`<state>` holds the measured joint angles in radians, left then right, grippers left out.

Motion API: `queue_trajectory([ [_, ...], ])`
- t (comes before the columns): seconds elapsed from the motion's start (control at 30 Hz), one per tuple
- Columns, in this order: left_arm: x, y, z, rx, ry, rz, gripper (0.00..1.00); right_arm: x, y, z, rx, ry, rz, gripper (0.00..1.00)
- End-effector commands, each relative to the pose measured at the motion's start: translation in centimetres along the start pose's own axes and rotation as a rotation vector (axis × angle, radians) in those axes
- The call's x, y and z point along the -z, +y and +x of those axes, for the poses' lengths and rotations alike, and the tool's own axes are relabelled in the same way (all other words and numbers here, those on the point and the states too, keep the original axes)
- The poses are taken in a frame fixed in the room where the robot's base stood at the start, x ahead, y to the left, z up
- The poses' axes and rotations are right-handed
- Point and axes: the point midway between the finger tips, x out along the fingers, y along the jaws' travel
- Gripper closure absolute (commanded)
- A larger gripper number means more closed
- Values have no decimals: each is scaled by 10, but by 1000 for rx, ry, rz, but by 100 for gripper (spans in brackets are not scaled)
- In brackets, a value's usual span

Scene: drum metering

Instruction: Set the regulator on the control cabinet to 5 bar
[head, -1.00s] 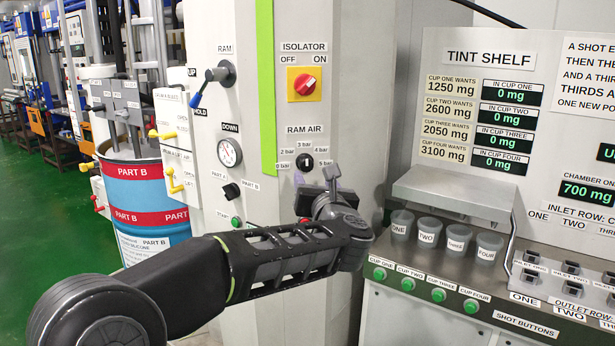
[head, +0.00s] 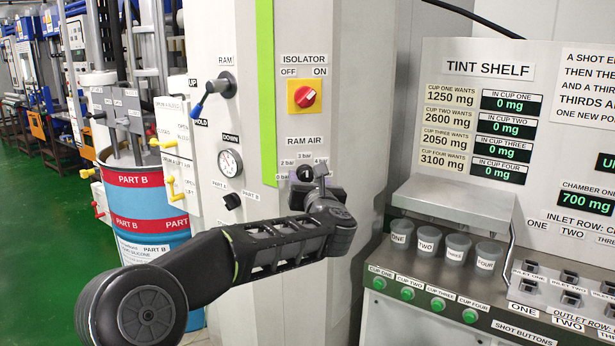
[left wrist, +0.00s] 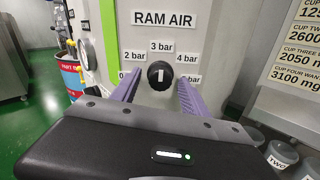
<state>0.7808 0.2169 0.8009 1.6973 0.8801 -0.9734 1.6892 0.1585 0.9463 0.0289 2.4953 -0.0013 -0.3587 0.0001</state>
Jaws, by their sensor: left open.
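The regulator is a round black knob (head: 305,174) under the "RAM AIR" label on the control cabinet (head: 350,90). In the left wrist view the knob (left wrist: 160,75) has a white mark that stands upright, towards the "3 bar" label. "2 bar" is at its upper left and "4 bar" at its upper right; the lower labels are partly hidden by the fingers. My left gripper (left wrist: 160,80) is open, with one purple finger on each side of the knob; I cannot tell whether they touch it. In the head view my left gripper (head: 322,190) is at the knob. My right gripper is not in view.
The red isolator switch (head: 305,97) sits above the regulator. A pressure gauge (head: 230,162) and the blue-tipped ram lever (head: 213,92) are to its left. The tint shelf (head: 455,200) with several cups stands to the right. A blue and red drum (head: 148,205) stands at the left.

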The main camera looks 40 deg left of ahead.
Motion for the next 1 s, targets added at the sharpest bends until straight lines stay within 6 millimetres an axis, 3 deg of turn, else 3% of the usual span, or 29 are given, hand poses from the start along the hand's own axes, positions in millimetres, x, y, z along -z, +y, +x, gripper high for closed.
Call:
queue_trajectory([
  [0.33, 1, 0, 4, 1, 0, 0, 48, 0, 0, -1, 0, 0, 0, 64],
  [1.0, 1, 0, 4, 1, 0, 0, 100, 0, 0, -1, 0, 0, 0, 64],
])
